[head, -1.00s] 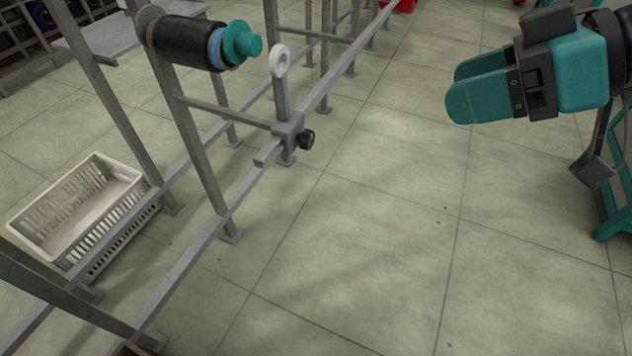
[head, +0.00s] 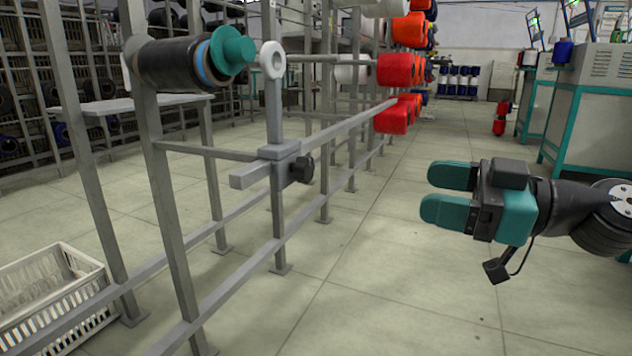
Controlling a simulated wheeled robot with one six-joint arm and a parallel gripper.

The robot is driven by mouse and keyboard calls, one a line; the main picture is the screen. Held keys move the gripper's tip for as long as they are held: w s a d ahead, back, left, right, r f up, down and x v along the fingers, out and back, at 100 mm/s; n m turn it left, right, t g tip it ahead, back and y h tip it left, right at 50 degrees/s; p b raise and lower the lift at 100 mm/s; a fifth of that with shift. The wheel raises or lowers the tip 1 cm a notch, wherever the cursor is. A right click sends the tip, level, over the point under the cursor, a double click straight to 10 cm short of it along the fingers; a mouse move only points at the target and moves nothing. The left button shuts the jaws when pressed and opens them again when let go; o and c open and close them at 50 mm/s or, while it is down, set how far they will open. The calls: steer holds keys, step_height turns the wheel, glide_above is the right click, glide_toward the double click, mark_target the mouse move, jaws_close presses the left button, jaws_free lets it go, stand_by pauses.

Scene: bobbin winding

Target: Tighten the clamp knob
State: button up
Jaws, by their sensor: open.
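The clamp knob (head: 302,169) is black and lobed. It sits on the right side of a grey clamp block (head: 279,152) where a horizontal bar meets a post. A white ring guide (head: 272,60) tops the post above the clamp. My gripper (head: 436,193) has two teal fingers pointing left, spread apart with nothing between them. In the picture it is well to the right of the knob and slightly lower, with clear space between them. Whether the knob is tight cannot be seen.
A black roller with a teal end cap (head: 232,50) is on the frame at upper left. A white basket (head: 58,300) lies at lower left. Red spools (head: 401,70) hang farther back. A teal-and-grey machine (head: 592,110) stands at right. The floor (head: 400,300) in front is clear.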

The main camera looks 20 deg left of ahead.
steer(key=a+r+p, duration=0.1)
steer(key=a+p, duration=0.1)
steer(key=p, duration=0.8)
glide_toward(310, 170)
steer(key=a, duration=0.9)
steer(key=shift+w, duration=0.35)
steer(key=c, duration=0.9)
